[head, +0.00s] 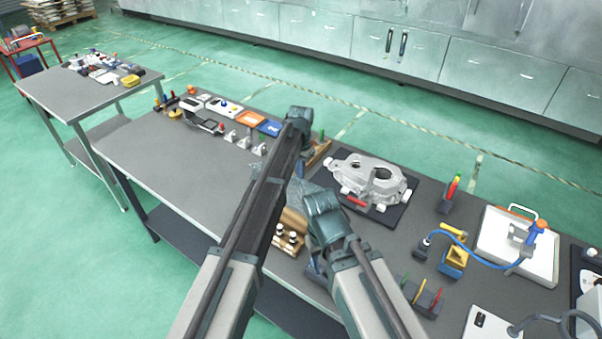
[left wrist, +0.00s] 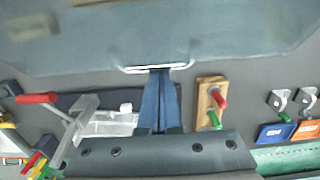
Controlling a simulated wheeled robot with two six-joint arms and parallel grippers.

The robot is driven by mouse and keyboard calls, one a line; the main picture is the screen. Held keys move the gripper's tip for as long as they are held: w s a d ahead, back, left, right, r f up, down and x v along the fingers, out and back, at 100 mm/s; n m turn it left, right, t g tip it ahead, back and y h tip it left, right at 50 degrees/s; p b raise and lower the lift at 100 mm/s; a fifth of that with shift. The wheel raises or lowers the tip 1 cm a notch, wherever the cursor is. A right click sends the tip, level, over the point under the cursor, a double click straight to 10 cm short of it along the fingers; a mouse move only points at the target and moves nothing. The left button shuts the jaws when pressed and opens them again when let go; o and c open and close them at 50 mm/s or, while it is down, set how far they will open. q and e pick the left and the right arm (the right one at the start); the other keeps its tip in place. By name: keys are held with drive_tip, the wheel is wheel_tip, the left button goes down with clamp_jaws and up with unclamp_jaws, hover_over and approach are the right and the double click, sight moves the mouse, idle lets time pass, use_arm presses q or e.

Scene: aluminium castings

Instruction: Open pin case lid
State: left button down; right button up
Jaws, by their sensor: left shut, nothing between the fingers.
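The pin case (head: 290,232) is a wooden box with dark and white pins, partly hidden by my arms. A blue-grey, see-through panel (head: 318,182), which looks like its lid, stands raised behind it. In the left wrist view the panel (left wrist: 120,35) fills the top, close to the camera, with a bright metal handle (left wrist: 155,69) on its edge. My left gripper (head: 301,170) is shut and empty. In the left wrist view its blue fingertips (left wrist: 160,73) meet at the handle; I cannot tell whether they touch.
A pale metal casting (head: 370,178) lies on a dark mat behind my arms. A wooden block with red and green handles (left wrist: 212,103) stands nearby. Blue and orange trays (head: 250,119) are at the back left. Tools and a white tray crowd the right; the table's front left is clear.

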wheel_tip(320, 180, up, 14)
drive_tip(key=p, duration=1.3)
drive_tip(key=shift+p, duration=0.4)
drive_tip(key=shift+f, duration=0.15)
